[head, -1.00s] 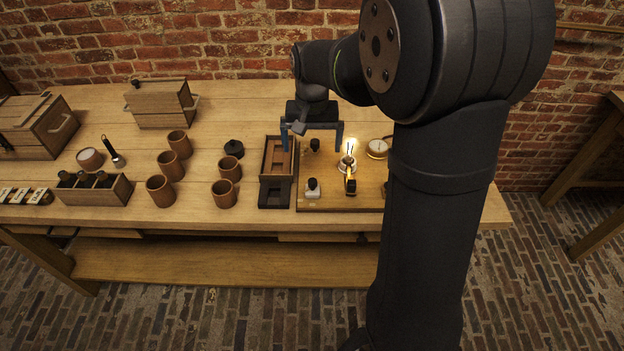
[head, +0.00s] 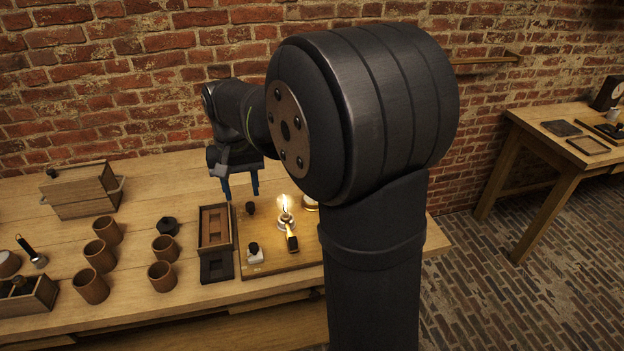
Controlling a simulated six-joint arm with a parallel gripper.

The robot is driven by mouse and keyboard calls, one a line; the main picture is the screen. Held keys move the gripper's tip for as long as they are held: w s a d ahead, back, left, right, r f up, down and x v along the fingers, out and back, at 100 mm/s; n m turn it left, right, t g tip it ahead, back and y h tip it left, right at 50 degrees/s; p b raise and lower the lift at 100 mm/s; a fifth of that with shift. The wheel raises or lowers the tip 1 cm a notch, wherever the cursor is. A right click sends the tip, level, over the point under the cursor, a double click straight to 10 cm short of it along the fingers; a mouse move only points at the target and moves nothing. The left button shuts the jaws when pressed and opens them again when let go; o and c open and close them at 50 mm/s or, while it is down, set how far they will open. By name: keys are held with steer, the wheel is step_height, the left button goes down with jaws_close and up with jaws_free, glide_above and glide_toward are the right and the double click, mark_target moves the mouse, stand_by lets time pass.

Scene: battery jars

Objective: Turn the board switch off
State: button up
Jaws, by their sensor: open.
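The wooden board (head: 284,260) lies on the workbench, partly hidden on its right by my arm. On it a bulb (head: 285,205) glows. In front of the bulb is a black part with a brass-yellow strip (head: 292,240), which looks like a lever switch; its exact setting is too small to tell. A white-based part with a black knob (head: 255,252) sits at the board's front left, and a black knob (head: 250,208) at its back left. My gripper (head: 241,190) is open and empty, fingers down, above the bench near the board's back left corner, apart from the switch.
A wooden tray (head: 215,211) with slots stands left of the board. Several brown cups (head: 162,276), a black knobbed lid (head: 167,226) and a lidded wooden box (head: 83,190) stand farther left. A side table (head: 549,131) is at the right.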

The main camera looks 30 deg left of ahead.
steer(key=m, duration=1)
glide_toward(253, 245)
step_height(253, 245, down, 9)
steer(key=shift+r, duration=0.15)
jaws_close()
